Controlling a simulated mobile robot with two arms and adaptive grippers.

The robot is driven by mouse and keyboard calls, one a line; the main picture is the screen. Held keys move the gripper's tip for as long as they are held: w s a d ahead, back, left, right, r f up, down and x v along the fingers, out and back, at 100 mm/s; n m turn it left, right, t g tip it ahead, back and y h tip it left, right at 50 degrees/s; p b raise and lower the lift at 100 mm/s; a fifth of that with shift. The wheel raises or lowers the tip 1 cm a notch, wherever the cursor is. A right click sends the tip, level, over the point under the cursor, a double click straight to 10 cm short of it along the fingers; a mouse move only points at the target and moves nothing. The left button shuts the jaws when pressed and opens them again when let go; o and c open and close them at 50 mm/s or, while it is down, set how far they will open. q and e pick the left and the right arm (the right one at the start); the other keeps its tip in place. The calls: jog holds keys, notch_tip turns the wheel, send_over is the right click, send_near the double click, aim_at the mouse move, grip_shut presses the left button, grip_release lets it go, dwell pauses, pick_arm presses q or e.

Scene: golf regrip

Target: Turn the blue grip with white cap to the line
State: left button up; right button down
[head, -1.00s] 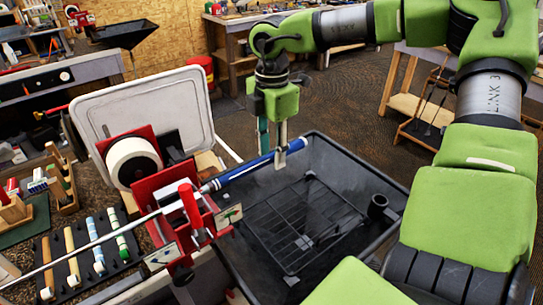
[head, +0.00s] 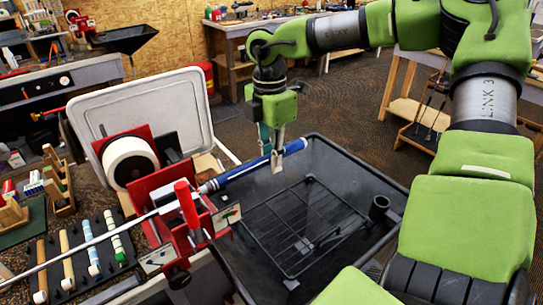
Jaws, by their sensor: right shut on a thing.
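The blue grip with white cap (head: 243,170) is on the end of a club shaft (head: 95,255). It slants up to the right from the red vise (head: 178,205) and reaches over the black tray. Its pale cap end (head: 303,143) is at the upper right. My right gripper (head: 277,160) comes down from above and is shut on the grip near the cap end. Its fingertips hide part of the grip there. I cannot make out the line in this view. My left gripper is not in view.
A black tray with a wire rack (head: 300,230) lies below the grip. A white tape roll (head: 130,163) stands behind the vise. Several spare grips (head: 92,248) lie in a dark holder at the left.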

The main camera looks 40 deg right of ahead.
jog(key=shift+g+p, duration=1.3)
jog(key=shift+p, duration=0.05)
jog(key=shift+g+p, duration=0.45)
jog(key=shift+g, duration=0.25)
jog(key=shift+g+y, duration=0.3)
jog(key=shift+g, duration=0.2)
jog(key=c, duration=1.9)
grip_release()
jog(key=shift+v, duration=5.95)
